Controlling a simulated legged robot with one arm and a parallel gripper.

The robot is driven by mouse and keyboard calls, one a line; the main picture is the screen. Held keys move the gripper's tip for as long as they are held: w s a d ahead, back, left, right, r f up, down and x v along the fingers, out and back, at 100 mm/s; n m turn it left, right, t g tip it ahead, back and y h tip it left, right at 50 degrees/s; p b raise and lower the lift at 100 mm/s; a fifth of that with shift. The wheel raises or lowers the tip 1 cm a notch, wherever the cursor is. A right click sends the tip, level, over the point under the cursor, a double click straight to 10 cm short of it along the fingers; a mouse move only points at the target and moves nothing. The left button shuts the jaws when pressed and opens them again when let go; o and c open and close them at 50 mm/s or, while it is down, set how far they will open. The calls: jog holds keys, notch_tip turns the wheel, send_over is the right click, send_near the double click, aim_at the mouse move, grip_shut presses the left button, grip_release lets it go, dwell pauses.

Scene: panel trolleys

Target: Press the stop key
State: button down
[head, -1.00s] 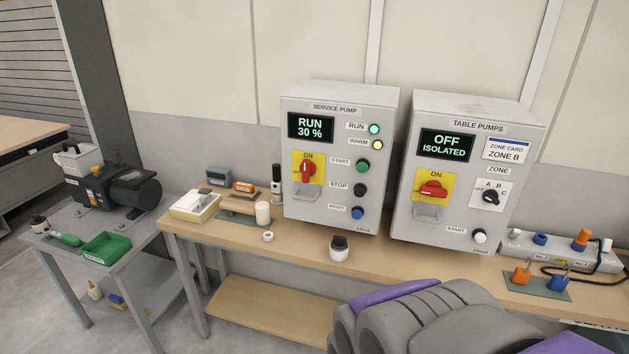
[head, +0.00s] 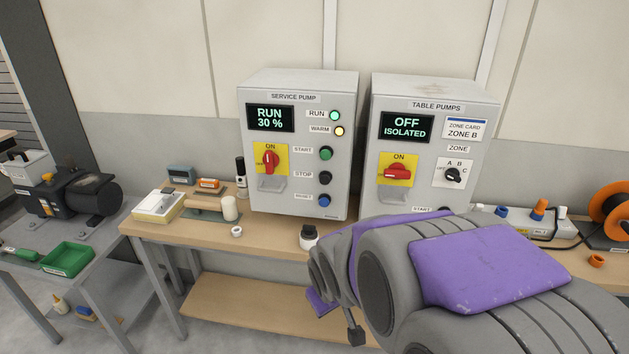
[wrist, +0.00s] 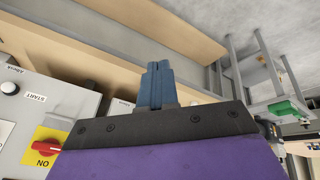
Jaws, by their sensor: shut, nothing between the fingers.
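The stop key (head: 325,178) is a black round button beside the STOP label on the grey service pump panel (head: 293,210). It sits between the green start button (head: 326,153) and a blue button (head: 324,201). The panel's display reads RUN 30 %. My gripper (wrist: 155,68) shows in the wrist view with its blue fingers shut together and nothing between them. The stop key is not visible in the wrist view. In the head view my arm is at the lower right, apart from the key, and I cannot make out the fingers.
The table pumps panel (head: 388,205) stands to the right, reading OFF ISOLATED; my arm covers its lower part. A red rotary switch (head: 269,160) is left of the keys. A dark-capped white jar (head: 308,237) stands on the bench (head: 270,238) before the service panel.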

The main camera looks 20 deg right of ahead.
aim_at(325, 180)
jog(key=w+d+n+t+y, duration=0.1)
jog(key=w+d+n+t, duration=0.3)
jog(key=w, duration=0.7)
jog(key=w+d+t+y, duration=0.1)
jog(key=w+d+t, duration=0.1)
jog(key=w+t, duration=0.65)
jog(key=w+d+r+n+t+y+p, duration=0.1)
jog(key=w+d+r+t+y+p, duration=0.2)
jog(key=w+d, duration=0.5)
jog(key=w+r+t, duration=0.1)
jog(key=w, duration=0.2)
jog(key=shift+w+d+n, duration=0.2)
jog(key=shift+d+n, duration=0.05)
jog(key=shift+n, duration=0.15)
jog(key=shift+a+t, duration=0.25)
jog(key=shift+a, duration=0.05)
